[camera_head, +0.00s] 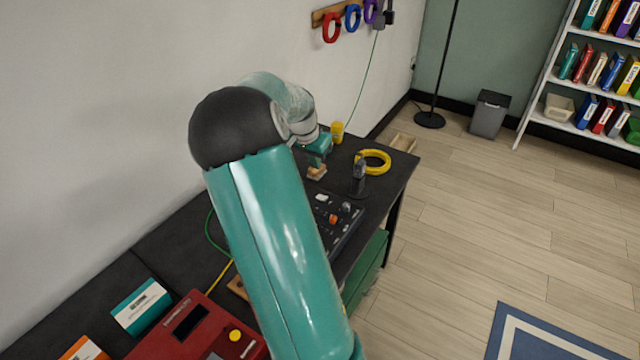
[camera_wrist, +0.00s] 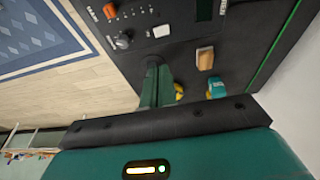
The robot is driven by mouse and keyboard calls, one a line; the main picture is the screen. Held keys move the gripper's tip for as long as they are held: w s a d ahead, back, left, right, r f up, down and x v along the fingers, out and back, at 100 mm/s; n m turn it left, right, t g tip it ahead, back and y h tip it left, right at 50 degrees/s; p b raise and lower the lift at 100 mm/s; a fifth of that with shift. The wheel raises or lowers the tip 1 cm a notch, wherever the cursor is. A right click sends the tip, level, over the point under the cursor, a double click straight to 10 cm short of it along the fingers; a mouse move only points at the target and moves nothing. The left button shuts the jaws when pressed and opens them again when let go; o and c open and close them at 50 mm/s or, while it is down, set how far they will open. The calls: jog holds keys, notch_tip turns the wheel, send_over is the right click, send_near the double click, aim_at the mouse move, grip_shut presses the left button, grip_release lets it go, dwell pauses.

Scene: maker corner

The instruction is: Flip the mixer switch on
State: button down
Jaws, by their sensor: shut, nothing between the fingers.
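The mixer is a black panel (camera_head: 350,226) on the dark bench, partly hidden behind my arm in the head view. It carries a white switch (camera_head: 321,197), an orange control (camera_head: 333,218) and a grey knob (camera_head: 346,206). In the wrist view, the mixer's white switch (camera_wrist: 161,31), orange control (camera_wrist: 109,11) and knob (camera_wrist: 123,40) show at the top left. My gripper (camera_wrist: 154,66) is shut and empty, its teal fingers together just below the white switch in the picture. I cannot see contact or tell which way the switch is set.
A wooden block (camera_wrist: 205,58) stands beside the fingers. A yellow coil (camera_head: 373,162) and a dark upright object (camera_head: 358,176) are on the bench near the mixer. A red box (camera_head: 190,330) and a teal box (camera_head: 141,306) lie nearer.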

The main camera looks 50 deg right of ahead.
send_near(324, 198)
jog(key=x, duration=0.5)
jog(key=shift+d+f, duration=0.15)
jog(key=shift+d, duration=0.25)
jog(key=shift+f, duration=0.6)
jog(key=shift+s+f, duration=0.15)
jog(key=shift+f, duration=0.1)
